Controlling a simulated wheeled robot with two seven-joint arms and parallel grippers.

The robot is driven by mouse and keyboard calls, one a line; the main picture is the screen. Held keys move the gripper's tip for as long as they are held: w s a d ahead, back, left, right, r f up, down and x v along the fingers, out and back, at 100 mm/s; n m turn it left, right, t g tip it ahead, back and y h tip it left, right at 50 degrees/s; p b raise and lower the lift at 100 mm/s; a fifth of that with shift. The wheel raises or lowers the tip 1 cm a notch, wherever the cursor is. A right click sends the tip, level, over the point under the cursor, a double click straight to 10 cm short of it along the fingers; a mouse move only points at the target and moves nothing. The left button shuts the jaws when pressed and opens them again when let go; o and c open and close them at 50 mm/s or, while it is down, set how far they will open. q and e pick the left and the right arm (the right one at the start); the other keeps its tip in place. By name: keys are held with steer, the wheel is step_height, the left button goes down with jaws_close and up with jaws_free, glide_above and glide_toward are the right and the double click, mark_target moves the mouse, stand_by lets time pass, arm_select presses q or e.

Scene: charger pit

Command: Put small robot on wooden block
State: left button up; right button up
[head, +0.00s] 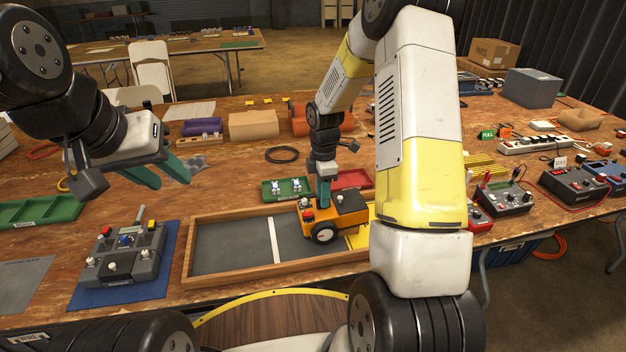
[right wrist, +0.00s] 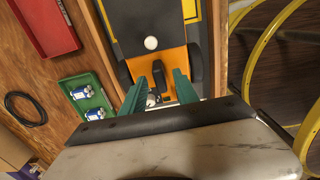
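The small robot (head: 337,214) is an orange wheeled body with a dark top, standing in the right part of a wood-rimmed tray (head: 232,274). My right gripper (head: 325,203) points down at its top. In the right wrist view the green fingers (right wrist: 160,84) are spread over the small robot's orange deck (right wrist: 143,66), with a dark upright part between them and gaps showing. Whether they touch it is unclear. A light-brown block (head: 252,125), seemingly the wooden block, sits farther back. My left gripper (head: 168,176) is open and empty above the table at left.
A grey control box (head: 123,252) on a blue mat stands left of the tray. Green (head: 287,189) and red (head: 352,179) small trays lie behind it. A black cable ring (head: 283,155) lies before the block. My right arm hides part of the table.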

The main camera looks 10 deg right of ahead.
steer(key=s+r+m+t, duration=0.1)
steer(key=s+r+m, duration=0.15)
steer(key=r, duration=0.75)
steer(key=s+r+m+t, duration=0.1)
steer(key=s+r+m, duration=0.15)
steer(key=r, duration=0.75)
steer(key=s+a+r+m+t+y, duration=0.1)
steer(key=s+r+m+t, duration=0.1)
steer(key=s+m, duration=0.4)
steer(key=s+a+r+m+t+y, duration=0.1)
steer(key=s+r+m, duration=0.4)
steer(key=s, duration=0.8)
steer(key=shift+s+m+t, duration=0.15)
steer(key=shift+m+t, duration=0.45)
steer(key=shift+m, duration=0.3)
steer(key=shift+r, duration=0.1)
